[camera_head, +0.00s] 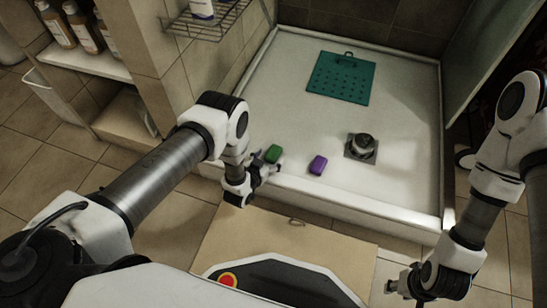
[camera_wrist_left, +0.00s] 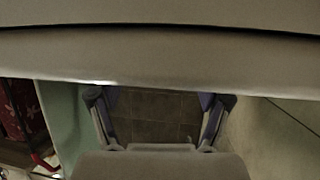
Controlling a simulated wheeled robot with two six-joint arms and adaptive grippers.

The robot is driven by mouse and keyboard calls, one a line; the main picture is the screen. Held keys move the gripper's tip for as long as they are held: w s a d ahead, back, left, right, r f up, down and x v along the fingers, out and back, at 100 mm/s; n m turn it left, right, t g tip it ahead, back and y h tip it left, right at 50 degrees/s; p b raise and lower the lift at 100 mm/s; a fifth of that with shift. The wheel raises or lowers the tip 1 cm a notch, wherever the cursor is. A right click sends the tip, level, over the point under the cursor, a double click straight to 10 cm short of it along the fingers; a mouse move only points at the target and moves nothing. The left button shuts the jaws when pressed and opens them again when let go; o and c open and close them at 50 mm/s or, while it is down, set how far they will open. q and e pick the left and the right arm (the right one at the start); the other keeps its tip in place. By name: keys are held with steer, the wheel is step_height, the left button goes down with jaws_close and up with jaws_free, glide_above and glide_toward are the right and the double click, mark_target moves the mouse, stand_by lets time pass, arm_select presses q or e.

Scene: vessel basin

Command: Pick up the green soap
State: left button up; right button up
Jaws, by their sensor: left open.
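The green soap (camera_head: 273,153) lies just inside the front left part of the white shower tray (camera_head: 300,187). My left gripper (camera_head: 274,172) is right beside it at the tray's front edge, on the near side of the soap. In the left wrist view the fingers of my left gripper (camera_wrist_left: 157,112) are spread apart with nothing between them, and the soap is not visible. Whether a finger touches the soap cannot be told. My right gripper (camera_head: 392,287) is at the lower right, outside the tray; its opening is too small to judge.
A purple soap (camera_head: 318,165) lies to the right of the green one. A metal drain piece (camera_head: 362,147) and a teal perforated mat (camera_head: 341,78) are further in. A tiled wall (camera_head: 185,80) and bottle shelf (camera_head: 85,62) stand left. A beige board (camera_head: 290,235) lies in front.

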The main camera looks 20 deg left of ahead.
mark_target(272, 154)
arm_select(q)
steer(key=shift+w+d+f+b, duration=0.2)
steer(key=shift+w+f+b, duration=0.35)
steer(key=shift+w+f, duration=0.6)
steer(key=shift+w+r, duration=0.2)
steer(key=shift+r, duration=0.2)
steer(key=shift+c, duration=0.7)
steer(key=c, duration=1.1)
steer(key=shift+s, duration=0.1)
